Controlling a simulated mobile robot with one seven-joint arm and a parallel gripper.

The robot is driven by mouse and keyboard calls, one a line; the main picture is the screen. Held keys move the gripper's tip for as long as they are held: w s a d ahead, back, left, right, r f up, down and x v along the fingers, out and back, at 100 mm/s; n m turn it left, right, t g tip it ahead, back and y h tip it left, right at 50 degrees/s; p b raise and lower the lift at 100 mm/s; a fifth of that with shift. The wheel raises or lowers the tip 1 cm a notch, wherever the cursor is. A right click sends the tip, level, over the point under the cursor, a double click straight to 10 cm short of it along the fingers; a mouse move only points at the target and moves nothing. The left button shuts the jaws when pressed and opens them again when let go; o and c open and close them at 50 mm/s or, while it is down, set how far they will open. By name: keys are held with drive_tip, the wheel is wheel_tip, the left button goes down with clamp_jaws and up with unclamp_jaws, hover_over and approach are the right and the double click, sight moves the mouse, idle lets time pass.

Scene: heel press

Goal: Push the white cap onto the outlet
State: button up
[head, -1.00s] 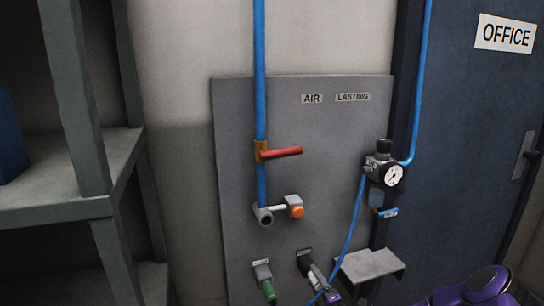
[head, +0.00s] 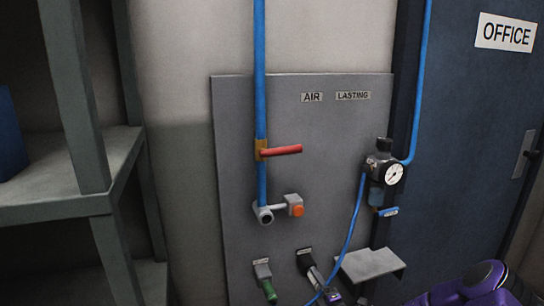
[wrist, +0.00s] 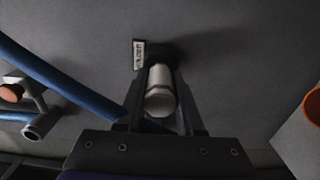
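The white cap (wrist: 160,101) is a short pale cylinder with a faceted end. In the wrist view it lies between the two fingers of my gripper (wrist: 161,82), which look closed against its sides. The dark outlet fitting (wrist: 162,54) is directly behind it on the panel, beside a small label. Whether the cap is fully against the fitting is hidden. In the head view the black fitting (head: 304,260) is low on the panel, and my gripper (head: 318,283) reaches it from the lower right.
Left of it hangs a green-handled fitting (head: 269,289). Above are an open grey pipe end (head: 265,217), an orange button (head: 297,210) and a red lever (head: 281,150). A blue hose (head: 350,231) runs close by. A small grey shelf (head: 370,264) is at right.

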clamp_jaws()
idle(0.9)
drive_tip(key=shift+s, duration=0.15)
drive_tip(key=shift+v, duration=2.85)
drive_tip(key=shift+s+d, duration=0.1)
